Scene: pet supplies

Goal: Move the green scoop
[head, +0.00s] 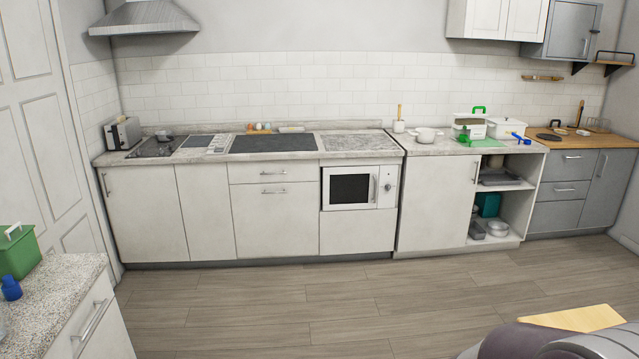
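On the far counter (432,143), to the right, a small green item (464,134) stands in front of a white container (470,125); it may be the green scoop, but it is too small to tell. A green handle (479,109) shows at the top of this container. A flat green mat (487,143) lies in front. A blue item (519,138), possibly another scoop, lies to the right by a second white container (507,127). Neither of my grippers is in view.
Wood floor is open before the cabinets. A speckled counter (60,290) at left holds a green box (17,250) and blue bottle (11,288). A rounded grey shape (550,343) and pale wooden surface (585,318) fill the lower right. An open shelf (505,210) is under the counter.

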